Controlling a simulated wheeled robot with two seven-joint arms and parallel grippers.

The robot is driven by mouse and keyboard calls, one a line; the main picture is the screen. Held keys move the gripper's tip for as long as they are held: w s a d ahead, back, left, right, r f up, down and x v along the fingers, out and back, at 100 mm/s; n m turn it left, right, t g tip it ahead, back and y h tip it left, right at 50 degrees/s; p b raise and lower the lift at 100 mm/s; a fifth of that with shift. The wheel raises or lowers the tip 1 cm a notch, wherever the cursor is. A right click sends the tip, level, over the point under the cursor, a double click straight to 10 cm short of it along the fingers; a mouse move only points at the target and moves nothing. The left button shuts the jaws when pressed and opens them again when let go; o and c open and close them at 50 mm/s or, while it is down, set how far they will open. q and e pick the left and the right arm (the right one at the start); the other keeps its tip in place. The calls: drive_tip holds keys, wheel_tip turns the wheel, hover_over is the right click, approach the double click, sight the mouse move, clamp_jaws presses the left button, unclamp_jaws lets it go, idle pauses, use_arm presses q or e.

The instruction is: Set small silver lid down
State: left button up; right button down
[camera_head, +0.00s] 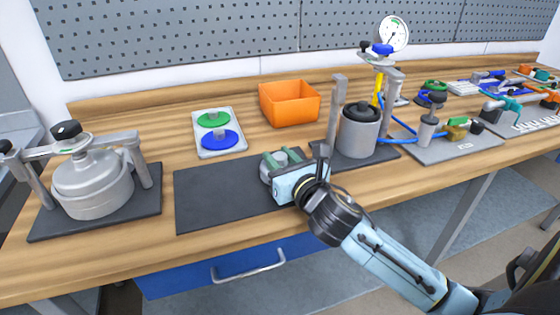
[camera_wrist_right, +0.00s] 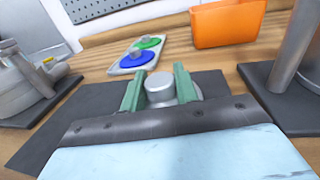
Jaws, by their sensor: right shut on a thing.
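The small silver lid (camera_wrist_right: 160,90) shows in the right wrist view as a round silver piece with a raised knob, between the green fingers of my right gripper (camera_wrist_right: 160,88). In the head view my right gripper (camera_head: 283,160) is over the right part of the dark mat (camera_head: 220,197), and its fingers largely hide the lid. The gripper is shut on the lid. I cannot tell whether the lid touches the mat. My left gripper is not in view.
A large silver pot in a clamp frame (camera_head: 92,185) stands at left. A tray with green and blue discs (camera_head: 218,152) and an orange bin (camera_head: 289,103) lie behind the mat. A smaller pot (camera_head: 358,132) with a gauge behind it stands close right. The mat's left part is clear.

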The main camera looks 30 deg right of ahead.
idle(0.3)
drive_tip(key=c, duration=1.5)
unclamp_jaws()
drive_tip(key=shift+f, duration=0.2)
drive_tip(key=o, duration=0.4)
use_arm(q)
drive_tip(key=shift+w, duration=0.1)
use_arm(e)
drive_tip(key=shift+o, duration=0.2)
drive_tip(key=shift+r, duration=0.25)
drive_tip(key=s, duration=0.6)
drive_tip(key=s+p, duration=0.1)
drive_tip(key=s, duration=0.3)
drive_tip(key=shift+s+a, duration=0.1)
drive_tip(key=shift+a, duration=0.3)
drive_tip(key=shift+s, duration=0.65)
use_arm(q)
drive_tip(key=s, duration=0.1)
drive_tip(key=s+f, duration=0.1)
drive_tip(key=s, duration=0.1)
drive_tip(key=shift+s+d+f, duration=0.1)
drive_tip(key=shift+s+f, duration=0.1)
use_arm(e)
drive_tip(key=shift+s, duration=0.25)
